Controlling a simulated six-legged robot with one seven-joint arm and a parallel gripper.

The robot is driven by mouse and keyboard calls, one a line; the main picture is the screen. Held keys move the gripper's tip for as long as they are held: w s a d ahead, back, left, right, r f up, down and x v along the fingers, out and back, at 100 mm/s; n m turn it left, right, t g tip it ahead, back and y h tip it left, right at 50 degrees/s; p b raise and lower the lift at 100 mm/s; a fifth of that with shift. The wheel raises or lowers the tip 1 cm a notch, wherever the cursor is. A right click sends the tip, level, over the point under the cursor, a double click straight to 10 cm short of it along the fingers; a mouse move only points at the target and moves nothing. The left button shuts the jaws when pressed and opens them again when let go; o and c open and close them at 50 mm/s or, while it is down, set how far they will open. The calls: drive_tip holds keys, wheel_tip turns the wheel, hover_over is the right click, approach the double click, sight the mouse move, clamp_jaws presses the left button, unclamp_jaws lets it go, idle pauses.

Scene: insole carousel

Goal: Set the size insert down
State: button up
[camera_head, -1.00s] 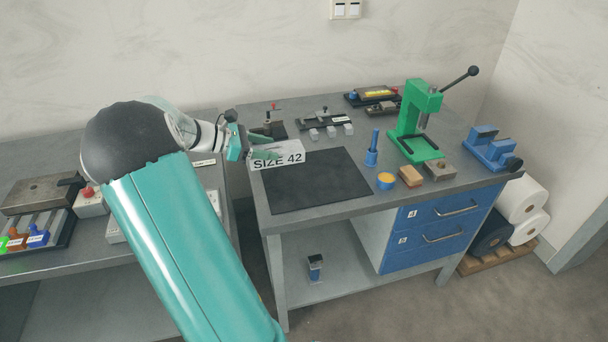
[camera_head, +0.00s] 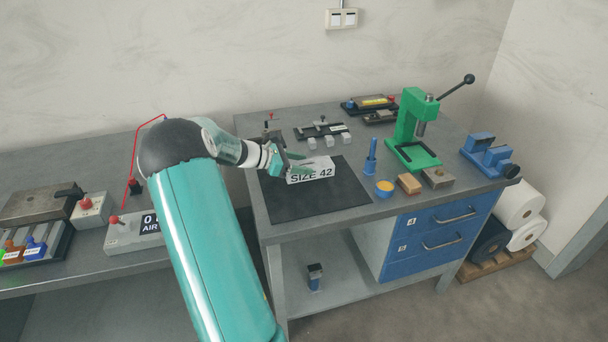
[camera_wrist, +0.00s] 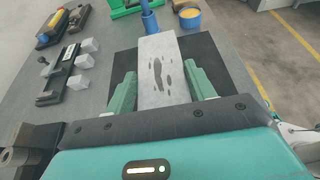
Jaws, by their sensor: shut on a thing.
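The size insert (camera_head: 312,173) is a pale grey block marked "SIZE 42" on its front face. In the head view it is at the black mat (camera_head: 290,203) on the right bench; I cannot tell whether it touches the mat. My gripper (camera_head: 298,165) is shut on it from the left. In the wrist view the insert (camera_wrist: 160,62) lies between my two green fingers (camera_wrist: 163,93), and its top face shows dark footprint-like marks. The insert's underside is hidden.
A blue post (camera_head: 371,158), a yellow-topped cup (camera_head: 384,188) and a brown block (camera_head: 409,184) stand right of the mat. A green press (camera_head: 414,130) is farther right. Small clear blocks (camera_head: 328,141) lie behind. The mat's front is bare.

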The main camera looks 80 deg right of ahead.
drive_tip(key=shift+s+d+f, duration=0.35)
drive_tip(key=shift+d+f, duration=0.2)
drive_tip(key=shift+f, duration=0.15)
drive_tip(key=shift+s+d+f, duration=0.1)
drive_tip(key=shift+d+f, duration=0.05)
drive_tip(key=shift+f, duration=1.55)
drive_tip(key=shift+f, duration=0.2)
drive_tip(key=o, duration=1.6)
drive_tip(key=shift+o, duration=0.2)
drive_tip(key=shift+r, duration=0.15)
drive_tip(key=v, duration=1.2)
